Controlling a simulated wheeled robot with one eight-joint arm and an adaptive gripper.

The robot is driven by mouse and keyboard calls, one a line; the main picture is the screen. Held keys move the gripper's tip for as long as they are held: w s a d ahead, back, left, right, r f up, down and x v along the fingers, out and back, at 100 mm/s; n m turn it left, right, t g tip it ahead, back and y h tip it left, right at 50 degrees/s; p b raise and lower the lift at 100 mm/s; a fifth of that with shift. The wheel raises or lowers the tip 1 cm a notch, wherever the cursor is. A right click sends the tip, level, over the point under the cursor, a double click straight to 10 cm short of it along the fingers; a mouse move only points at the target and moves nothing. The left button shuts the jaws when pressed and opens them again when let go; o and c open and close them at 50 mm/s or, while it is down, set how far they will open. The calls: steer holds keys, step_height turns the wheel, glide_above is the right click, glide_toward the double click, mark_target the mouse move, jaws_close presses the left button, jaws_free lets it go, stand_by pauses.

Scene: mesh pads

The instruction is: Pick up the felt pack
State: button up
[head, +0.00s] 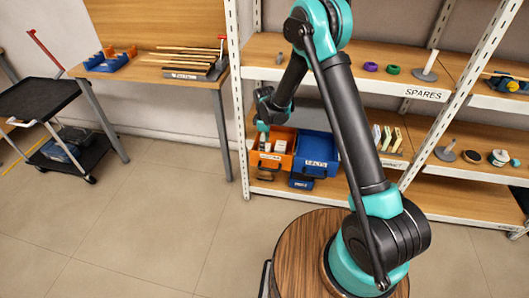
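My gripper (264,122) hangs at the end of my arm, in front of or above the orange bin (272,160) on the shelving. It is small and dark here, so I cannot tell whether its fingers are open or holding anything. The orange bin holds several small pale items (279,147). A blue bin (319,164) with a white label stands to its right; the label is too small to read surely. Several thin upright packs (387,138) stand in a row further right on the same shelf. I cannot tell which item is the felt pack.
White shelving posts (238,100) flank the bins, and an upper shelf marked SPARES (425,94) runs above them. A wooden bench (160,66) stands left, with a black cart (45,97) beyond it. The tiled floor (150,215) in front is clear.

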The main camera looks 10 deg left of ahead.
steer(key=shift+f, duration=1.6)
steer(key=c, duration=0.8)
steer(key=shift+r, duration=0.1)
steer(key=shift+c, duration=0.2)
